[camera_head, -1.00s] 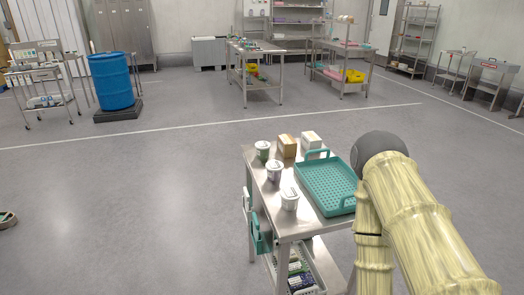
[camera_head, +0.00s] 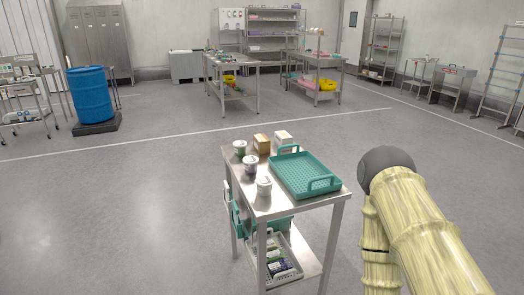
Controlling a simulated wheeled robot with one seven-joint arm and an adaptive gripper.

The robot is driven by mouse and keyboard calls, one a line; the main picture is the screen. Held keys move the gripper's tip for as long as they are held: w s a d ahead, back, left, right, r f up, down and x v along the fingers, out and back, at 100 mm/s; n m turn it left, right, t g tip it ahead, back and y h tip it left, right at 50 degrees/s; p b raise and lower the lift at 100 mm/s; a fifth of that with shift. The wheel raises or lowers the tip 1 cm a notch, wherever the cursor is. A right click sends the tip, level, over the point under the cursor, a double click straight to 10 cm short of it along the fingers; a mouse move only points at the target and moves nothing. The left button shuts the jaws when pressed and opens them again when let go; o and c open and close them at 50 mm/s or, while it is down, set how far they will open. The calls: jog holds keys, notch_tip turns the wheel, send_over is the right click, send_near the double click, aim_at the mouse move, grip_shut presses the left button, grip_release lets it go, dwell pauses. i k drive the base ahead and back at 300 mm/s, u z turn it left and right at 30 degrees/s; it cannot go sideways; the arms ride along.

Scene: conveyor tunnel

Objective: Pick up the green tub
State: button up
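The green tub (camera_head: 240,149) stands upright at the far left of the steel table (camera_head: 285,209), a small cup with a white lid and a green band. A similar tub with a purplish band (camera_head: 249,164) stands just in front of it. A white tub (camera_head: 264,186) stands nearest the front edge. Part of my arm shows at the right of the view, to the right of the table. My gripper is not in view, so its state does not show.
A teal tray (camera_head: 306,192) with handles fills the table's right side. A brown box (camera_head: 262,144) and a white box (camera_head: 283,138) stand at the back. A grey basket (camera_head: 283,273) sits on the lower shelf. A blue drum (camera_head: 90,95) stands far left. Floor left of the table is clear.

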aim_at(240, 146)
jog(key=z, duration=0.4)
jog(key=i, duration=0.55)
jog(key=u, duration=1.15)
